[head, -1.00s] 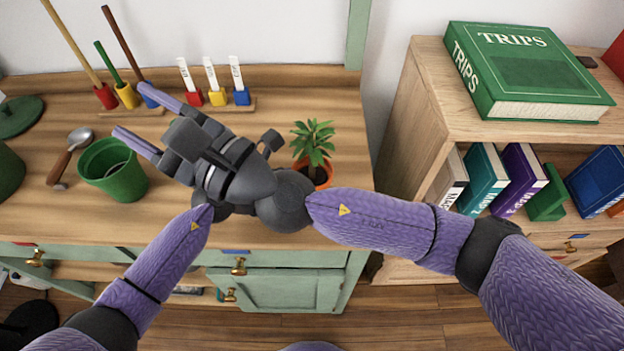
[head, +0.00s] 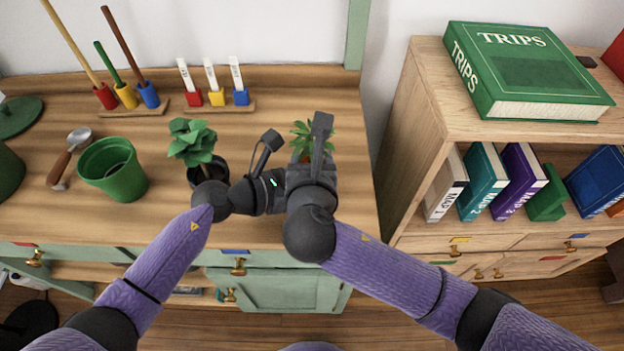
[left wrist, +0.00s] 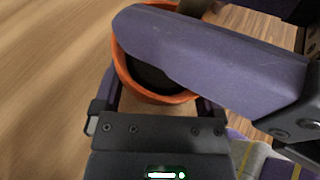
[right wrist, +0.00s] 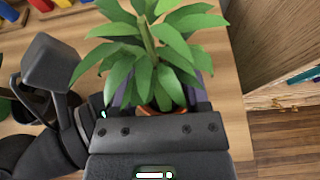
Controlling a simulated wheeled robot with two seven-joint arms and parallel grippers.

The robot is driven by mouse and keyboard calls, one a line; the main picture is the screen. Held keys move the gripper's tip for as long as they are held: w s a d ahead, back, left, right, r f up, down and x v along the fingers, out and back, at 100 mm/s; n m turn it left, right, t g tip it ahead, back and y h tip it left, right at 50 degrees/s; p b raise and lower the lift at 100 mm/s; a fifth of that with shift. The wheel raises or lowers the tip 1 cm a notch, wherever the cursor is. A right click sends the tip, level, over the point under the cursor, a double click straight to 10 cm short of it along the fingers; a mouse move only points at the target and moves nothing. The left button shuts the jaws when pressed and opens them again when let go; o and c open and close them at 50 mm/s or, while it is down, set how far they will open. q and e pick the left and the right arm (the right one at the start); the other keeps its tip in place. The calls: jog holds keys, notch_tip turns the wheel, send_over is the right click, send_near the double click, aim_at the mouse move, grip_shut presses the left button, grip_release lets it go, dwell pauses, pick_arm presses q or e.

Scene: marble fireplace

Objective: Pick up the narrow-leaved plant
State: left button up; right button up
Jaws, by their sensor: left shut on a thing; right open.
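The narrow-leaved plant (head: 300,139) stands in an orange pot near the right end of the wooden counter, mostly hidden behind my grippers. Its green leaves (right wrist: 158,50) fill the right wrist view, with a bit of orange pot below. My left gripper (left wrist: 158,85) is shut on the orange pot (left wrist: 122,70), its fingers on either side. A purple finger of my right gripper crosses above the pot in the left wrist view. My right gripper (right wrist: 160,88) is open, its fingers on either side of the plant and partly covered by leaves.
A broad-leaved plant (head: 193,140) in a dark pot stands left of my grippers. A green pot (head: 113,172), a trowel (head: 68,158) and holders with coloured blocks (head: 212,97) are on the counter. A wooden bookshelf (head: 425,115) stands at right.

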jog(key=shift+x, duration=1.25)
grip_shut()
dwell(0.4)
